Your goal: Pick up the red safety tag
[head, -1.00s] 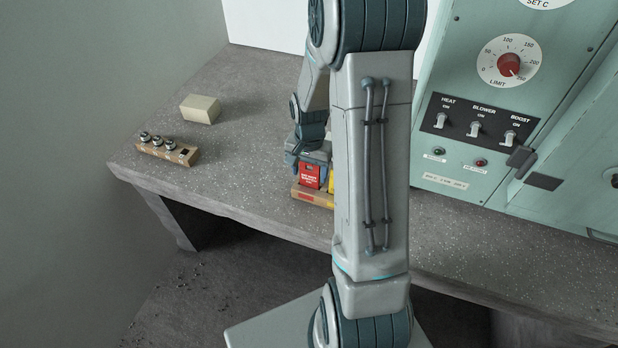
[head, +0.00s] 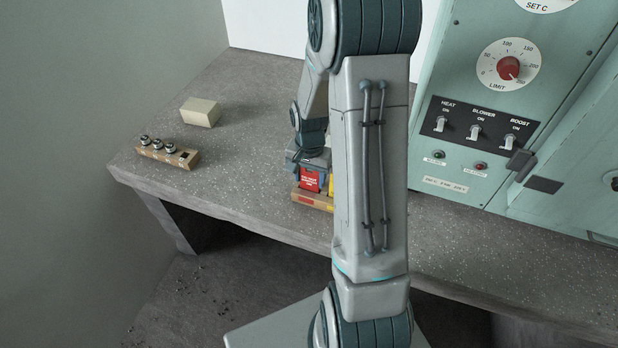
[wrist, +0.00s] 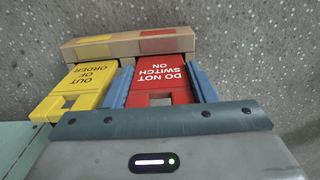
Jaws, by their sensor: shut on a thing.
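The red safety tag (wrist: 162,80), lettered "DO NOT SWITCH ON", stands in a slot of a wooden holder (wrist: 130,44). In the wrist view my gripper (wrist: 160,84) has a blue finger on each side of the tag and is shut on it. In the head view the red tag (head: 311,181) shows just below my gripper (head: 308,172), at the holder (head: 312,200) near the bench's front edge. My arm hides the holder's right part there. A yellow "OUT OF ORDER" tag (wrist: 82,86) stands beside the red one, close to the left finger.
A wooden block with several metal pieces (head: 168,152) and a cream block (head: 200,111) lie on the left of the bench (head: 240,160). A green control cabinet (head: 465,190) with a red knob and switches stands at the right. The bench between is clear.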

